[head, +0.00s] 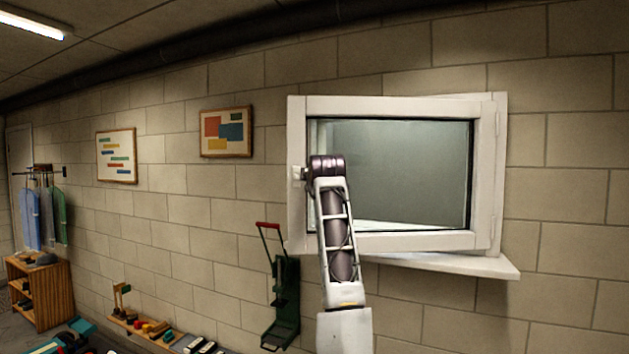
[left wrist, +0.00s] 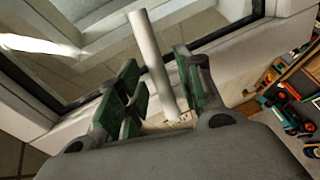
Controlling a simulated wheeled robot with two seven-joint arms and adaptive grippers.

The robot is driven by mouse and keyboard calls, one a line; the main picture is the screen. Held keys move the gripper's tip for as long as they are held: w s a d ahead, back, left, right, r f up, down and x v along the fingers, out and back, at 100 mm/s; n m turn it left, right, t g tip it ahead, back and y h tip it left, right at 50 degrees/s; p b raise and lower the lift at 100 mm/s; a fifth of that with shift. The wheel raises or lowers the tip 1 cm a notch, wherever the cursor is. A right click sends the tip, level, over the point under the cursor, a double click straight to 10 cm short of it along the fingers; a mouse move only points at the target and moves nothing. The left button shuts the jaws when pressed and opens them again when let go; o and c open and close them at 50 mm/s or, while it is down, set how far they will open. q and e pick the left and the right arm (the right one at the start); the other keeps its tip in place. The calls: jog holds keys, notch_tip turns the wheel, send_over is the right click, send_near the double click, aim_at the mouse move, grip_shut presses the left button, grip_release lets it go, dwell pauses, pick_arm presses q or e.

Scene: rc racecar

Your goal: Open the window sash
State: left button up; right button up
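The window sash (head: 400,243) is a white frame with a dark-edged glass pane. It sits askew to the white outer frame (head: 499,170) on the right and looks swung a little into the room at its left side. A white bar handle is on its left side, mostly hidden by my wrist in the head view. In the left wrist view the handle (left wrist: 150,50) stands between the green-padded fingers of my left gripper (left wrist: 165,92). Small gaps seem to show on both sides of it, so the gripper looks open around it. My right gripper is in neither view.
A white sill (head: 450,264) juts out below the window. A green hand truck (head: 283,300) leans on the block wall at lower left. Toys and tools lie along the floor, with a wooden shelf (head: 40,290) farther left. The wall right of the window is bare.

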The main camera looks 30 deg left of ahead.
pick_arm(q)
jog(key=v, duration=1.2)
jog(key=shift+d, duration=0.2)
jog(key=shift+r, duration=0.1)
